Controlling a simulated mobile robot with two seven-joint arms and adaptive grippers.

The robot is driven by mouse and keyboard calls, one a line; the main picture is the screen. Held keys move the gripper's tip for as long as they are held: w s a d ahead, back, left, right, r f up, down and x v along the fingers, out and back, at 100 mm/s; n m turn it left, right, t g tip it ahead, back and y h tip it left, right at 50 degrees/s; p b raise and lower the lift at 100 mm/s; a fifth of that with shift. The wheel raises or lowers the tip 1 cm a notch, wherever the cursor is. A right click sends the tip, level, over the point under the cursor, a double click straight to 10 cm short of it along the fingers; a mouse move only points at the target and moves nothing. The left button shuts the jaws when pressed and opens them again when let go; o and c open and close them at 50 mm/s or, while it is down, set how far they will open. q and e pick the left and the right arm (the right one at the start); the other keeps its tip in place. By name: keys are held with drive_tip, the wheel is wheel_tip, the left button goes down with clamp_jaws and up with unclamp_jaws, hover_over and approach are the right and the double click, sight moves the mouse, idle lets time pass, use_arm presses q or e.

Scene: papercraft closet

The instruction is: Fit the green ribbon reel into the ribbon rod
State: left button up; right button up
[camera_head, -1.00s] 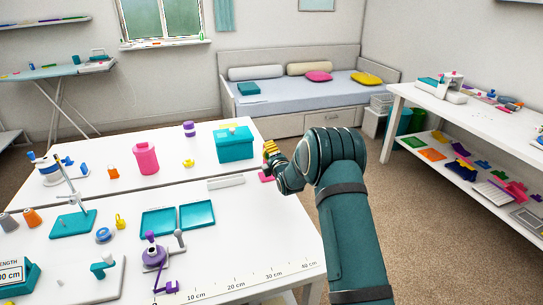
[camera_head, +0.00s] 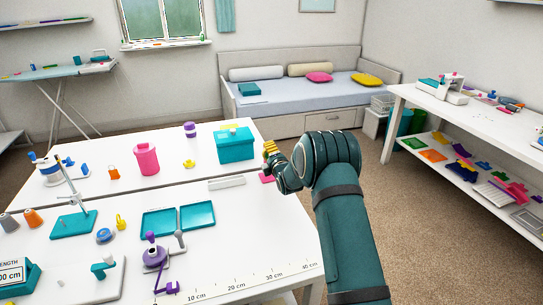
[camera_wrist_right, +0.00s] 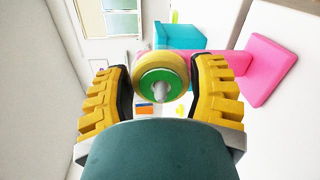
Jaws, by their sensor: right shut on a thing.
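My right gripper (camera_wrist_right: 160,88) has yellow ribbed fingers and is shut on the green ribbon reel (camera_wrist_right: 150,78), which has a green face and a pale yellow rim. A grey rounded pin (camera_wrist_right: 160,92) shows at the reel's centre; I cannot tell whether it is the end of the ribbon rod. A pink stand (camera_wrist_right: 270,70) with a flat plate is just beside the right finger in the wrist view. In the head view, my right gripper (camera_head: 271,150) is at the table's right edge, above the pink base (camera_head: 267,179), and the reel is not clear there. My left gripper is out of view.
A teal box (camera_head: 235,150) stands left of the gripper, and a pink container (camera_head: 146,160) is further left. Two teal trays (camera_head: 197,216) and a purple device (camera_head: 154,257) are on the nearer table. Bare white surface lies around the grey bar (camera_head: 226,182).

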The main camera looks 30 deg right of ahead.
drive_tip(key=o, duration=1.2)
drive_tip(key=v, duration=1.2)
drive_tip(key=shift+r, duration=0.1)
drive_tip(key=shift+a, duration=0.1)
